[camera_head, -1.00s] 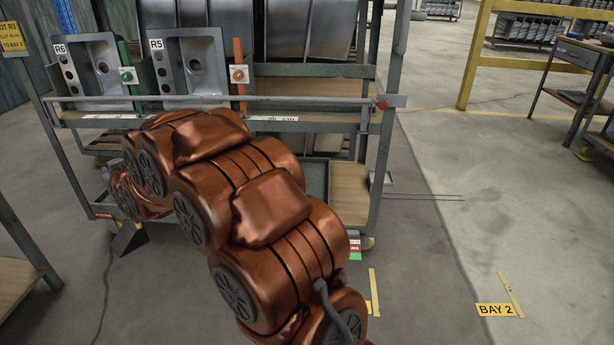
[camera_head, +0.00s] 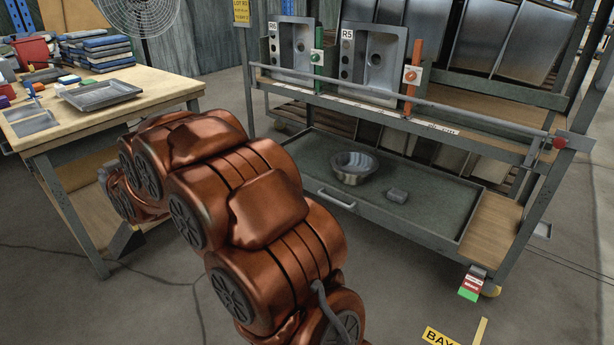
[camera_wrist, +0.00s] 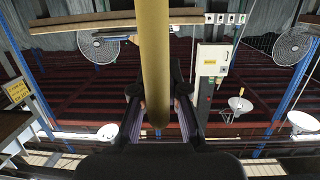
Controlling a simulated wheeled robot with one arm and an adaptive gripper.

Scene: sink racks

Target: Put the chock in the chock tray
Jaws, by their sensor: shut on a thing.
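My gripper (camera_wrist: 160,108) shows in the wrist view, with dark fingers on both sides of a long, rounded yellow bar (camera_wrist: 154,60). It is shut on this bar, which I take to be the chock or its handle. The bar runs up out of the picture, so its full shape is hidden. In the head view my copper arm covers most of the gripper; a dark wedge shape under the arm's end is unclear. A shallow grey metal tray (camera_head: 100,95) lies on the workbench at the left. No label shows whether it is the chock tray.
The workbench (camera_head: 150,84) also carries stacked blue and grey items (camera_head: 98,50) and a red bin (camera_head: 30,50). Floor is open in front.

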